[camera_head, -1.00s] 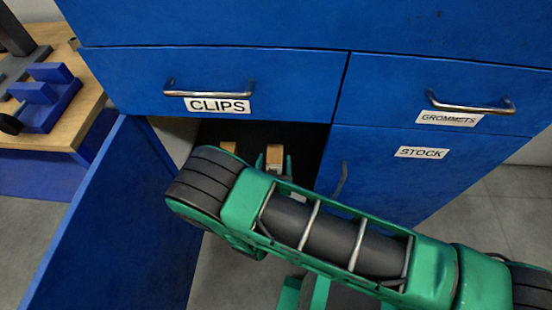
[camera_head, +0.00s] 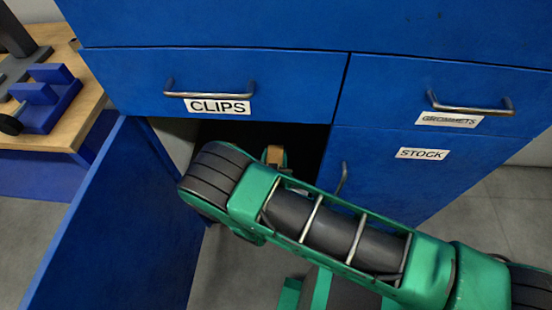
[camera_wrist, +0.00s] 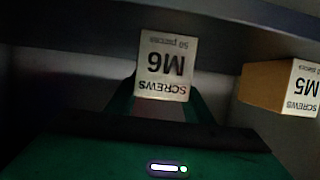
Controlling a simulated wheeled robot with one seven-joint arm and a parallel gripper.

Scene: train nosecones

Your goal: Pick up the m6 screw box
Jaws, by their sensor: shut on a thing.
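The M6 screw box (camera_wrist: 165,66) shows in the middle of the wrist view, its white label upside down. My gripper (camera_wrist: 164,100) is shut on it, with a green finger at each side. In the head view a small tan box (camera_head: 275,153), which looks like the same M6 box, shows in the dark open compartment under the CLIPS drawer. My gripper there is mostly hidden behind my arm. I cannot tell whether the M6 box touches the shelf.
An M5 screw box (camera_wrist: 281,87) stands to the right in the wrist view. The open blue door (camera_head: 120,225) is left of the compartment. The CLIPS drawer (camera_head: 300,85) is above; the shut STOCK door (camera_head: 400,180) is right. A wooden table (camera_head: 50,125) stands at far left.

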